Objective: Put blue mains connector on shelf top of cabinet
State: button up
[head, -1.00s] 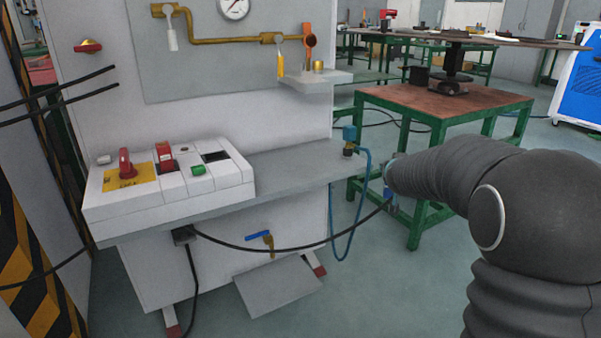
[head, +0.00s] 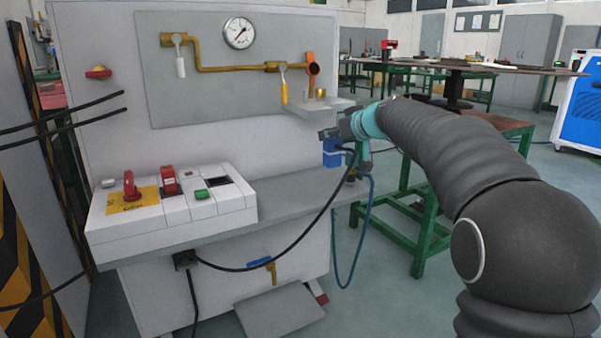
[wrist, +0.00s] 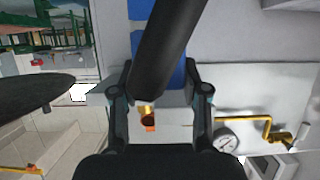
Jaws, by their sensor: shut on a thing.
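The blue mains connector (head: 332,153) hangs in my gripper (head: 338,143) above the right end of the grey shelf top (head: 285,195) of the white cabinet. A black cable runs from it down to the cabinet front. In the wrist view my gripper (wrist: 160,95) is shut on the blue connector (wrist: 178,75), and the thick black cable crosses in front of it. The connector appears clear of the shelf surface, but the exact gap cannot be told. My gripper partly hides the connector in the head view.
A white switch box (head: 170,205) fills the shelf's left part. A small bracket shelf (head: 315,108) with brass parts sits just above and left of my gripper. A blue hose (head: 355,240) loops off the shelf's right end. The shelf's middle is clear.

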aim_at(327, 159)
jog(key=shift+w+a+f+b, duration=0.2)
jog(key=shift+w+a+f, duration=0.1)
jog(key=shift+a+f, duration=1.1)
jog(key=shift+w+a+f+b, duration=0.2)
jog(key=shift+w+a+f, duration=0.15)
jog(key=shift+a+f, duration=1)
jog(key=shift+w+a+f+b, duration=0.25)
jog(key=shift+a+f, duration=0.85)
jog(key=shift+f, duration=0.55)
jog(key=shift+f, duration=0.15)
jog(key=o, duration=1.3)
jog(key=shift+c, duration=0.2)
jog(key=v, duration=1.2)
jog(key=shift+b, duration=0.3)
